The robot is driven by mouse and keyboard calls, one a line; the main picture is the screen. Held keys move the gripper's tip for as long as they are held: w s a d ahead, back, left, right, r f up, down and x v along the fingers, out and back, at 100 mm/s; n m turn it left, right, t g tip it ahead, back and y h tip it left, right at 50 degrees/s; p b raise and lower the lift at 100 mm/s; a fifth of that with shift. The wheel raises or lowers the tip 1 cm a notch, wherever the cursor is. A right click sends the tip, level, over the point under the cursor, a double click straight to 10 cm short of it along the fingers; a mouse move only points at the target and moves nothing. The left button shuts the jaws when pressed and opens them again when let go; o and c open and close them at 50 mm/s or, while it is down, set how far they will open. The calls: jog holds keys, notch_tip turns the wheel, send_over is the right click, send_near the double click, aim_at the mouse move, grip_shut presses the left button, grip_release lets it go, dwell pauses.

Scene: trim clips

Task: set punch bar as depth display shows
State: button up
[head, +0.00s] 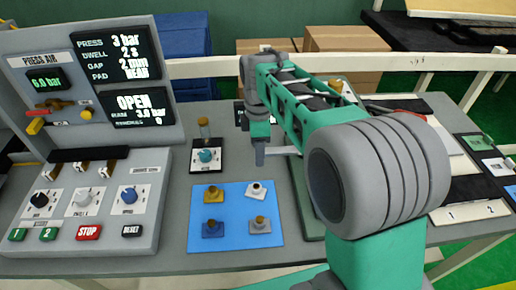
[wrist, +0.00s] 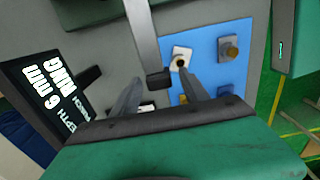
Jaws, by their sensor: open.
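A grey bar (wrist: 143,35), which looks like the punch bar, runs down from the top of the wrist view and ends in a dark block (wrist: 158,79). In the head view the bar (head: 285,150) sticks out to the right beside my gripper (head: 260,155). My gripper (wrist: 157,74) is open, with one finger on each side of the dark block. I cannot tell whether either finger touches it. The depth display (wrist: 48,95) shows rotated in the wrist view, with a number in mm that looks like 6 or 9. In the head view my gripper partly hides a dark panel there.
A blue mat (head: 221,222) with several small clip mounts lies below my gripper. A control console (head: 90,225) with knobs and buttons and a press screen (head: 115,55) stand at the left. Boxes and a rail are behind.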

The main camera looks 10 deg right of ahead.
notch_tip(320, 180, up, 8)
jog(key=shift+f+b, duration=0.1)
jog(key=shift+b, duration=0.3)
